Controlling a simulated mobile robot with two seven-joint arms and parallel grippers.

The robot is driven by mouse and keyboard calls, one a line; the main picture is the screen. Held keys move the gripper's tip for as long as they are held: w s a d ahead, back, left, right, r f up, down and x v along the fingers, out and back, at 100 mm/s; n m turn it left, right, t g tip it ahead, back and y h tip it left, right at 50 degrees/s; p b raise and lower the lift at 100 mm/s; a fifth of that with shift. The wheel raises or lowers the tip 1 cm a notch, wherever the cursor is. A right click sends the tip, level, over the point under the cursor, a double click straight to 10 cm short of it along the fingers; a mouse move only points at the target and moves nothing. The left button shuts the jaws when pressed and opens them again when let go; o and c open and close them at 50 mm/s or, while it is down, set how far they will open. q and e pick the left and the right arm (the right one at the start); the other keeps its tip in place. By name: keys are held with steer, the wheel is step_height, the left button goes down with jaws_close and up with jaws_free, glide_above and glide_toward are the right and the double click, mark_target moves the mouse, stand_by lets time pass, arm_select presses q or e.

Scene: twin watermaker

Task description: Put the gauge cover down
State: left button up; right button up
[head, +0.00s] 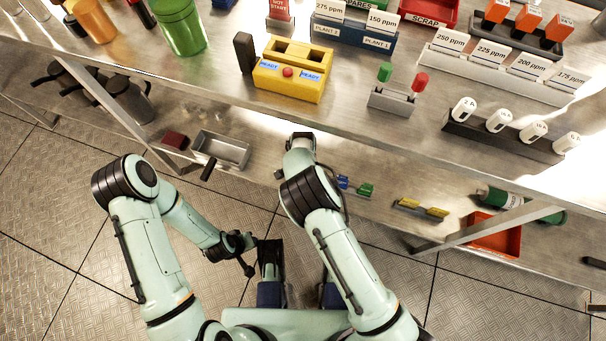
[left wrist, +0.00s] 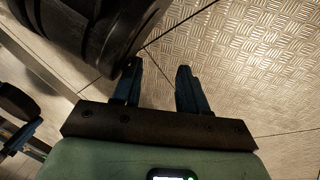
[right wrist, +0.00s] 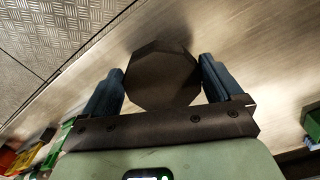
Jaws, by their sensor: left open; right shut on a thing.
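The gauge cover (right wrist: 162,77) is a dark, flat octagonal piece in the right wrist view. My right gripper (right wrist: 160,70) is shut on it, with a blue finger on each side. Bare metal surface lies behind the cover, with a dark shadow beside it. I cannot tell whether the cover touches that surface. In the head view my right arm reaches the bench's front edge, and the cover cannot be made out there. My left gripper (left wrist: 159,70) is open and empty above the patterned metal floor.
The lower shelf holds a grey tray (head: 222,149), a dark red block (head: 174,141), small valves (head: 355,186) and a red tray (head: 494,236). On the bench top stand a yellow box (head: 292,78), a grey holder (head: 391,101) and a dark rack (head: 500,136). Bare shelf lies between the items.

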step_height(320, 180, down, 3)
steer(key=shift+r+b, duration=0.1)
steer(key=shift+b, duration=0.25)
arm_select(q)
steer(key=shift+s+a+f+g, duration=0.15)
steer(key=shift+s+f+g, duration=0.25)
steer(key=shift+s+f, duration=0.5)
arm_select(e)
steer(key=o, duration=0.8)
arm_select(q)
steer(key=shift+r, duration=0.1)
arm_select(e)
steer(key=shift+r, duration=0.1)
step_height(320, 180, up, 8)
steer(key=p, duration=0.2)
steer(key=shift+f+p, duration=0.25)
steer(key=shift+p, duration=0.1)
arm_select(q)
steer(key=w+r+t, duration=0.1)
steer(key=w+r, duration=0.3)
steer(key=w, duration=0.1)
steer(key=shift+d+r+t, duration=0.25)
steer(key=shift+d+t, duration=0.15)
arm_select(e)
steer(key=shift+f, duration=0.1)
